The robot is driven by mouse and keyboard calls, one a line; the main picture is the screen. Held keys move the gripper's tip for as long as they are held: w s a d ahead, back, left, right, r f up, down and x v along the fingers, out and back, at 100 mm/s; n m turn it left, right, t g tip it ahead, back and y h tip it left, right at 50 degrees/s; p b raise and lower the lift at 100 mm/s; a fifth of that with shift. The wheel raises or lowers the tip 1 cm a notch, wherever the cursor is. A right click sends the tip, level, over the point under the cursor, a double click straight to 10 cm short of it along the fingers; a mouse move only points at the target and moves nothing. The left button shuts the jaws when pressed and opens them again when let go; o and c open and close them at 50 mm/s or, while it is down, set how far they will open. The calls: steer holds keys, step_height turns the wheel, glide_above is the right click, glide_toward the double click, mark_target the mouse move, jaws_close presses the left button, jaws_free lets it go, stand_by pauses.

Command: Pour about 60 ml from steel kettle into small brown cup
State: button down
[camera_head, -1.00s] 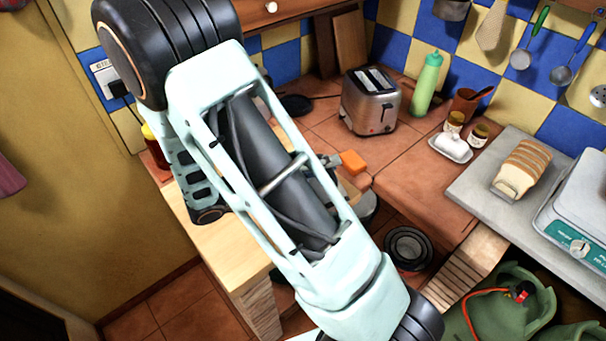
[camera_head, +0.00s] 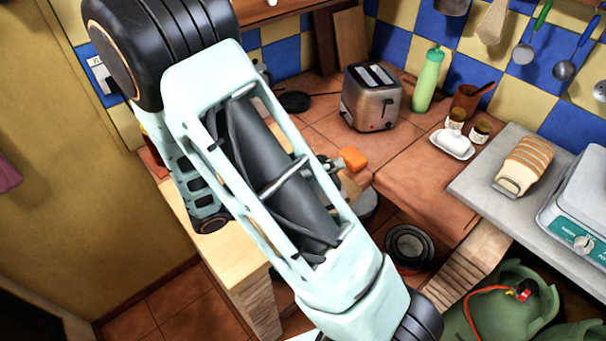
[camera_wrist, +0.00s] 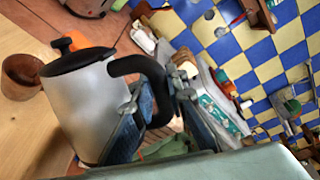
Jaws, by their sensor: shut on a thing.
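The steel kettle (camera_wrist: 85,108), with a black lid and black handle (camera_wrist: 148,75), fills the left half of the wrist view. My gripper (camera_wrist: 150,108) is shut on the handle. A brown cup (camera_wrist: 20,76) stands on pale wood beyond the kettle, at the left of the wrist view; its inside cannot be seen clearly. An orange piece (camera_wrist: 70,42) shows just behind the lid; it also shows in the head view (camera_head: 353,158), beside my arm. I cannot tell whether it belongs to the kettle. My arm hides most of the kettle, the cup and my gripper in the head view.
On the tiled counter stand a toaster (camera_head: 371,98), a green bottle (camera_head: 428,80), a white dish (camera_head: 452,144) and small jars. Bread (camera_head: 525,163) and a scale (camera_head: 580,205) sit on the grey slab at right. Tiles before the toaster are clear.

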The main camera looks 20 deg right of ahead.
mark_target(336, 184)
steer(key=shift+s+f+m+b, duration=0.5)
steer(key=shift+s+f+b, duration=0.15)
steer(key=shift+f, duration=0.1)
steer(key=shift+s+d+r+m, duration=0.1)
steer(key=shift+s+m, duration=0.1)
steer(key=shift+m, duration=0.1)
steer(key=shift+s+f+m+t+b, duration=0.3)
steer(key=shift+s+m+b, duration=0.1)
steer(key=shift+b, duration=0.25)
steer(key=shift+s+m, duration=0.3)
steer(key=shift+m, duration=0.1)
steer(key=shift+b, duration=0.3)
